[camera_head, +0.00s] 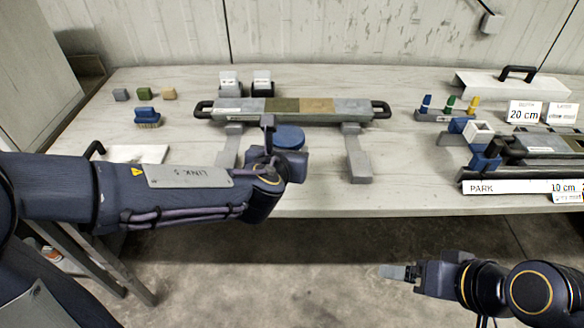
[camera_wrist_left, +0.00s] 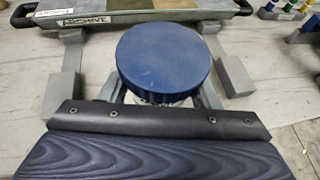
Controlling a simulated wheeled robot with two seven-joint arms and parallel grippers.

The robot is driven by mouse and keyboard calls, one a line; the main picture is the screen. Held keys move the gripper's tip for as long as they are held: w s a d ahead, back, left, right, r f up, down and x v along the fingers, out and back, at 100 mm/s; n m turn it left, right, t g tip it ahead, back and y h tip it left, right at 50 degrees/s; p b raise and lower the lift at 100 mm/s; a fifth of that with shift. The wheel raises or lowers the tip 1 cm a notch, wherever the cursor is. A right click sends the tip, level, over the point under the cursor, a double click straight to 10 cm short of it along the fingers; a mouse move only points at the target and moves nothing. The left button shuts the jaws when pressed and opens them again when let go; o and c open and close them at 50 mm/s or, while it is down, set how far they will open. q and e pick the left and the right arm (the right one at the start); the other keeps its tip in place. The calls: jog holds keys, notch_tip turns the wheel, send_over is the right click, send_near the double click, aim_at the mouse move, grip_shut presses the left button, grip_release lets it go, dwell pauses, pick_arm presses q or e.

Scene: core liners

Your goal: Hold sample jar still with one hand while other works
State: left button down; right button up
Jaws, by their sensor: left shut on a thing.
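The sample jar has a round blue lid (camera_head: 290,136) and stands at the table's front edge, below the middle of the core tray. The lid fills the centre of the left wrist view (camera_wrist_left: 163,58); the body under it is mostly hidden. My left gripper (camera_head: 281,150) is shut on the jar, with a finger on either side below the lid. My right gripper (camera_head: 397,272) hangs in front of the table at lower right, apart from everything. It is seen from the side, so its opening is unclear.
A long tray (camera_head: 243,105) with core segments and black end handles rests on grey supports (camera_head: 359,160) behind the jar. A blue brush (camera_head: 147,118) and small blocks lie left. Marker pegs (camera_head: 449,106), label cards and a PARK rack (camera_head: 505,187) fill the right.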

pick_arm(q)
jog(key=w+f, duration=0.2)
jog(key=f, duration=0.1)
jog(key=w+d+f+b, duration=0.1)
jog(key=w+f, duration=0.1)
jog(key=shift+f, duration=0.2)
jog(key=shift+d+f+b, duration=0.1)
jog(key=shift+f+b, duration=0.2)
jog(key=shift+f, duration=1.15)
jog(key=shift+f+b, duration=0.25)
jog(key=shift+b, duration=0.05)
jog(key=shift+c, duration=2.4)
grip_release()
jog(key=shift+r, duration=0.15)
